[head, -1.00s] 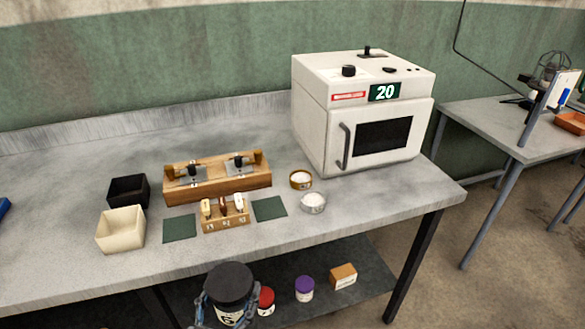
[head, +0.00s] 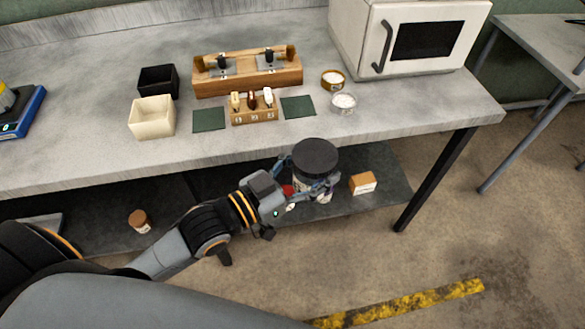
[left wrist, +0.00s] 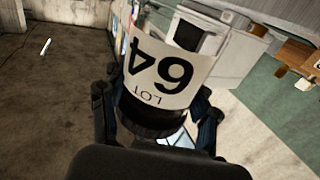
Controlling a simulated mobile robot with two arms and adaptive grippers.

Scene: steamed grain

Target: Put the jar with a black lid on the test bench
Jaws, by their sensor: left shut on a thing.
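The jar with a black lid (head: 315,158) is held upright in my left gripper (head: 312,186), in front of the bench's front edge in the head view. My left gripper is shut around the jar's body. In the left wrist view the jar's white label (left wrist: 165,68) reads "LOT 64", upside down. The test bench (head: 400,112) is a grey table with a lower shelf. Its top is bare to the right of the small dishes. My right gripper is not in view.
On the bench stand a white oven (head: 415,40), a wooden rack (head: 247,75), a small numbered stand (head: 253,110), a black box (head: 158,82), a cream box (head: 152,117) and a white dish (head: 343,103). An orange-brown box (head: 362,183) is on the lower shelf.

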